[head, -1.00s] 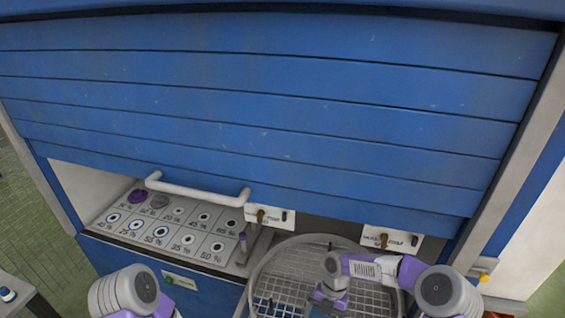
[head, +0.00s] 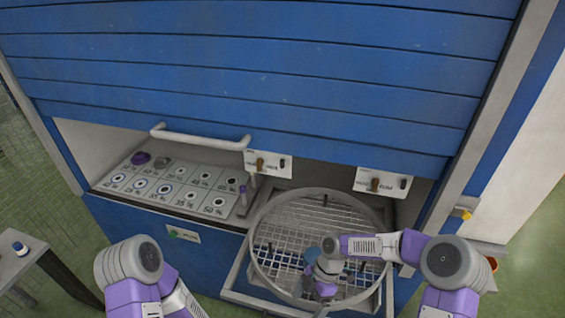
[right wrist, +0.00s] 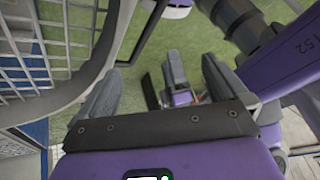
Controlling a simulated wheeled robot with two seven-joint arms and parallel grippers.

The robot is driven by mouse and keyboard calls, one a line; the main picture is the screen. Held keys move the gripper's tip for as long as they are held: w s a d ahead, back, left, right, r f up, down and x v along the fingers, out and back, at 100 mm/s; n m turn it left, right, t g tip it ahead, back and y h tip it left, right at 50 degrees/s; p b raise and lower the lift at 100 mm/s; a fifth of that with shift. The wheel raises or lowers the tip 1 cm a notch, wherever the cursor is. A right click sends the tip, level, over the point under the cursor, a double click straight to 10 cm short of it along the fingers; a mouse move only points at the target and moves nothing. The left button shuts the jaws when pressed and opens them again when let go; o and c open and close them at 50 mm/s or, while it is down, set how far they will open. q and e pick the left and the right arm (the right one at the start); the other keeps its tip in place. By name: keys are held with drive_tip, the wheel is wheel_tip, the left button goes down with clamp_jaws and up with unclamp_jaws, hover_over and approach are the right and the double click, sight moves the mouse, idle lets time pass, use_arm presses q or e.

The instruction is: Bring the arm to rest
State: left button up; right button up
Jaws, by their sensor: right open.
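My right arm reaches in from the right in the head view, its wrist over the near part of the round wire basket (head: 262,222). My right gripper (right wrist: 155,88) is open in the right wrist view, with nothing between its two grey fingers. The basket's rim and mesh show at the left of that view, beside the left finger and apparently apart from it. In the head view the fingertips of this gripper are hard to make out. My left arm comes in at the lower left, but its gripper is out of the picture.
A blue slatted shutter (head: 250,80) with a white handle (head: 200,138) hangs over the cabinet opening. A labelled board (head: 165,185) with ringed spots and a purple knob lies inside at left. A small table (head: 22,262) stands at far left.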

drive_tip(key=s+a+f+m+y+b, duration=0.2)
drive_tip(key=s+a+f+m, duration=0.45)
drive_tip(key=m, duration=0.65)
use_arm(q)
drive_tip(key=shift+a+f+p, duration=0.15)
drive_tip(key=shift+f+p, duration=0.45)
drive_tip(key=shift+p, duration=0.2)
use_arm(e)
drive_tip(key=s+d+f+m+t+h, duration=0.2)
drive_tip(key=s+d+f+m+t, duration=0.3)
drive_tip(key=d+f+m, duration=0.3)
drive_tip(key=shift+s+d+m, duration=0.2)
drive_tip(key=shift+d+m, duration=0.1)
drive_tip(key=shift+m, duration=1.7)
